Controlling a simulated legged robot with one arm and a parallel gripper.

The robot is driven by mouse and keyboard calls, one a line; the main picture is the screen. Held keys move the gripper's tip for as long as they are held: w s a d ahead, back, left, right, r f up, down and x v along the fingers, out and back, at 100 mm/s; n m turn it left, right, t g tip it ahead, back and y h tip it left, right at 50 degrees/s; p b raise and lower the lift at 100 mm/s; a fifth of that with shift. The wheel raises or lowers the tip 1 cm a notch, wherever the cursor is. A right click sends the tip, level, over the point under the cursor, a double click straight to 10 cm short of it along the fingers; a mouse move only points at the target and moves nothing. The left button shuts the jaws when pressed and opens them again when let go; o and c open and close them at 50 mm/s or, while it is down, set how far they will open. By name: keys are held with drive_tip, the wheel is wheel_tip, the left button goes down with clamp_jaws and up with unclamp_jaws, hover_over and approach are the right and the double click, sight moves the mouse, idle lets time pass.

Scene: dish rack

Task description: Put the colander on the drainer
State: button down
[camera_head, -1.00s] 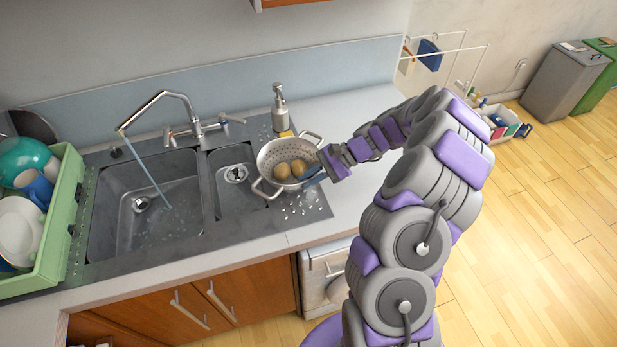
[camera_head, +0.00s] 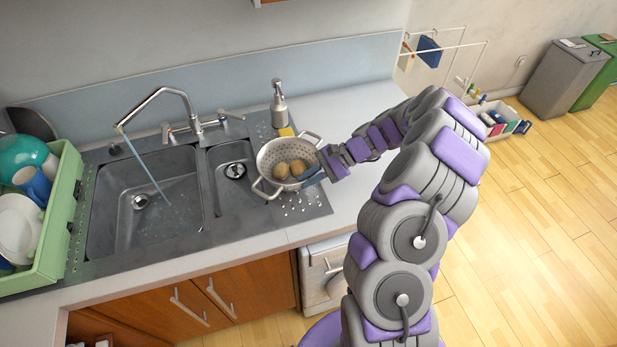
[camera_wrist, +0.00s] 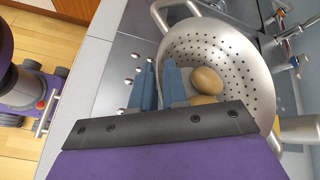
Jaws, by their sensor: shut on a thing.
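The metal colander (camera_head: 268,158) with two side handles holds several brown potatoes or eggs (camera_head: 290,169). It is over the right part of the sink unit, beside the small basin; I cannot tell whether it touches the surface. My gripper (camera_head: 310,176) is at its right front side, shut on the colander's rim. In the wrist view the colander (camera_wrist: 225,50) lies just ahead of the two blue fingers (camera_wrist: 158,80), and the exact grip is partly hidden. The drainer surface (camera_head: 308,203) of the sink unit, with holes or studs, shows under and in front of the colander.
A tap runs water into the large basin (camera_head: 140,225). A green dish rack (camera_head: 62,220) with plates and cups stands at the left. A soap dispenser (camera_head: 279,104) and yellow sponge (camera_head: 286,132) are behind the colander. The counter (camera_head: 355,120) to the right is clear.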

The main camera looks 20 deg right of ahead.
drive_tip(key=shift+f, duration=0.1)
drive_tip(key=c, duration=1.1)
unclamp_jaws()
drive_tip(key=c, duration=0.4)
drive_tip(key=shift+o, duration=0.2)
drive_tip(key=p+v, duration=0.5)
drive_tip(key=v, duration=1)
idle(0.7)
drive_tip(key=shift+a, duration=0.1)
idle(0.4)
